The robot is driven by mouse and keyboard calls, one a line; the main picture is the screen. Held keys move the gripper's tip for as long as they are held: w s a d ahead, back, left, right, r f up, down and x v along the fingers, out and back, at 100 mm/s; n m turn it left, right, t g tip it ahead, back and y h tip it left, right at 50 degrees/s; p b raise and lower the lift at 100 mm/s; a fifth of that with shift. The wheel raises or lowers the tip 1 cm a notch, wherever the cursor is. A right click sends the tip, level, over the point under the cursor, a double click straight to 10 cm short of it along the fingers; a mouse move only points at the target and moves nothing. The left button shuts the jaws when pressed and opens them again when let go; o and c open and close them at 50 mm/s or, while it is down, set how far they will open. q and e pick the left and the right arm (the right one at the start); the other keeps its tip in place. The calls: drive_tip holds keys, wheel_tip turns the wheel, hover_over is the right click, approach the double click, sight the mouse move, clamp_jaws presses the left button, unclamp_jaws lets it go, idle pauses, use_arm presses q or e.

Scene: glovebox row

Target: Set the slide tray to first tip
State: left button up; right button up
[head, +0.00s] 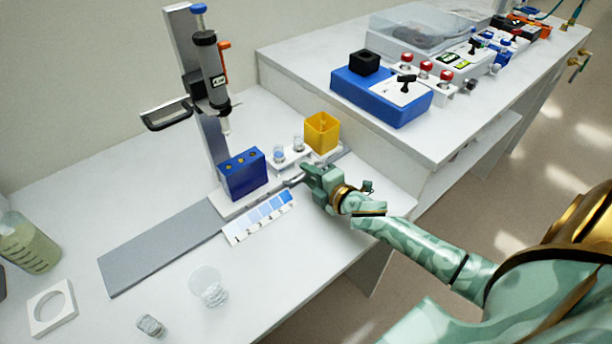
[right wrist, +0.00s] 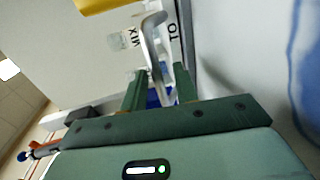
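The slide tray (head: 303,160) is a white carrier on the bench. It bears a blue block with yellow-ringed holes (head: 243,175), two small clear vials (head: 289,149) and a yellow open box (head: 321,133). My right gripper (head: 297,181) is at the tray's front side, by a grey metal handle. In the right wrist view the bent handle (right wrist: 155,45) runs between the two green fingers (right wrist: 161,90). A gap shows beside the handle, so the fingers look open around it; contact is unclear. A white surface with partly hidden black lettering lies behind. My left gripper is out of view.
An upright dispenser with a tip (head: 211,75) stands behind the blue block. A grey plate (head: 150,250) extends left; a blue-shaded card (head: 262,214) lies in front. A beaker (head: 208,286), bottle (head: 28,243) and white ring holder (head: 51,307) stand front left. A raised bench bounds the right.

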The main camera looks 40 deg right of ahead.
drive_tip(key=shift+w, duration=0.55)
drive_tip(key=shift+c, duration=0.3)
clamp_jaws()
drive_tip(key=shift+d+p, duration=0.3)
drive_tip(key=shift+d, duration=0.7)
drive_tip(key=shift+o, duration=0.3)
unclamp_jaws()
drive_tip(key=shift+d+f, duration=0.1)
